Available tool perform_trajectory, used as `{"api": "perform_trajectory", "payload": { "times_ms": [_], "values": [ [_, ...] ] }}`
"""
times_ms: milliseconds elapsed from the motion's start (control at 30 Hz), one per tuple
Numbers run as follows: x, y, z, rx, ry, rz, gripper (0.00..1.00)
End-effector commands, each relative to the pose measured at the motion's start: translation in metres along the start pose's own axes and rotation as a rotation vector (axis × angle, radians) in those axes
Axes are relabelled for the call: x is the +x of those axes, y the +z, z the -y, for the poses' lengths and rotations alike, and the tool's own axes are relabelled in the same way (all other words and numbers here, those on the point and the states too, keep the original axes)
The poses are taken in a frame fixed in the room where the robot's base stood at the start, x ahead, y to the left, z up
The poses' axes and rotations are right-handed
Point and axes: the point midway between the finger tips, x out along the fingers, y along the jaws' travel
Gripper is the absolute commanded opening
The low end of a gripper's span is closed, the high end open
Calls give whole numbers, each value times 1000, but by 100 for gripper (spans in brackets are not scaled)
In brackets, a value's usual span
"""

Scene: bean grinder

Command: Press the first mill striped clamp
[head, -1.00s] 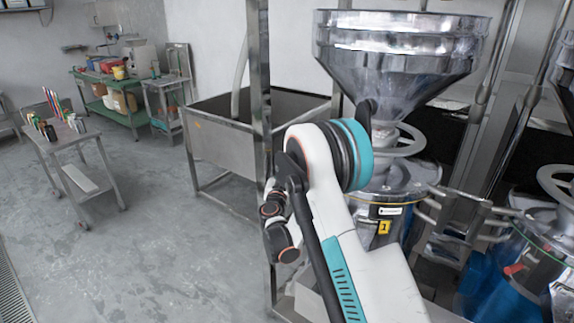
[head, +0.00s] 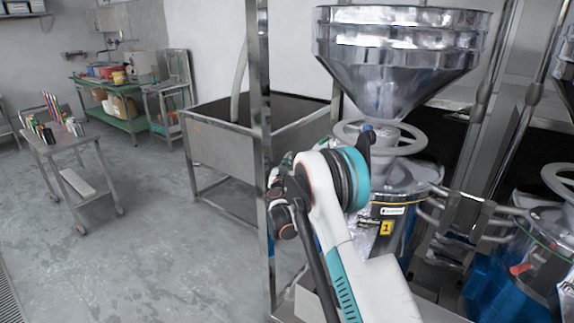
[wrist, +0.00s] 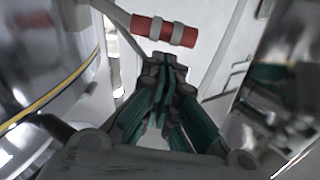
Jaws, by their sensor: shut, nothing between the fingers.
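The striped clamp (wrist: 165,30), a red bar with two pale grey bands, shows at the top of the wrist view. My gripper (wrist: 166,72) is shut and empty, its teal fingers together. Its tips point toward the clamp, just below it in the picture; I cannot tell whether they touch. The first mill (head: 392,205) is a shiny metal body with a yellow "1" label, under a big steel hopper (head: 400,60). Its curved side with a yellow stripe (wrist: 55,90) fills the left of the wrist view. In the head view my arm hides the gripper and the clamp.
A steel post (head: 258,120) stands just left of my arm. A steel tank (head: 225,150) is behind it. A second mill (head: 525,260) with blue parts stands at the right. A small cart (head: 68,145) stands on open floor at the left.

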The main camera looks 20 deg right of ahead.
Motion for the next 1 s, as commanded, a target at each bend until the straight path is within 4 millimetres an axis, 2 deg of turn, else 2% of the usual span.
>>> {"api": "perform_trajectory", "payload": {
  "times_ms": [500,1000],
  "values": [
    [1,6,0,-4,0,0,0],
    [1,13,4,-91,-4,0,0]
  ]
}}
